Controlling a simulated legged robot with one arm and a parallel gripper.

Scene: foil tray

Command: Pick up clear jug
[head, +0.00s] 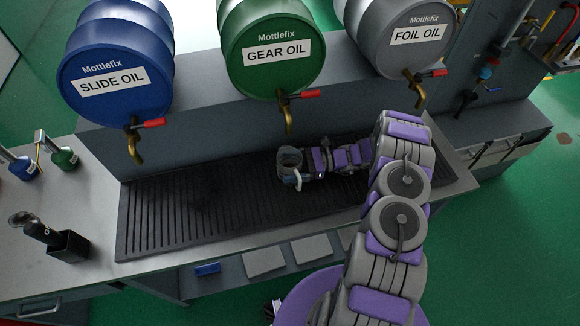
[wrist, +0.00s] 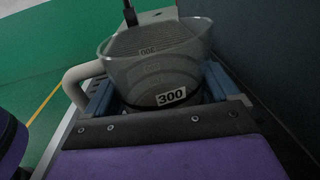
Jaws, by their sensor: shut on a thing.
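The clear jug (wrist: 155,60) fills the upper middle of the wrist view, with a "300" label on its side and a pale handle at left. My gripper (wrist: 165,100) is shut on it, with blue jaw parts on both sides of the jug's lower body. In the head view the jug (head: 290,162) is small and grey, at the end of my gripper (head: 298,168). It appears over the black slotted tray (head: 150,215), below the green drum's tap. I cannot tell whether its base touches the tray.
Blue slide oil (head: 110,95), green gear oil (head: 270,65) and grey foil oil (head: 410,50) drums lie along the back, with brass taps (head: 288,110) hanging over the tray. Small bottles (head: 64,157) and a black box (head: 68,247) stand at left. The tray's left part is clear.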

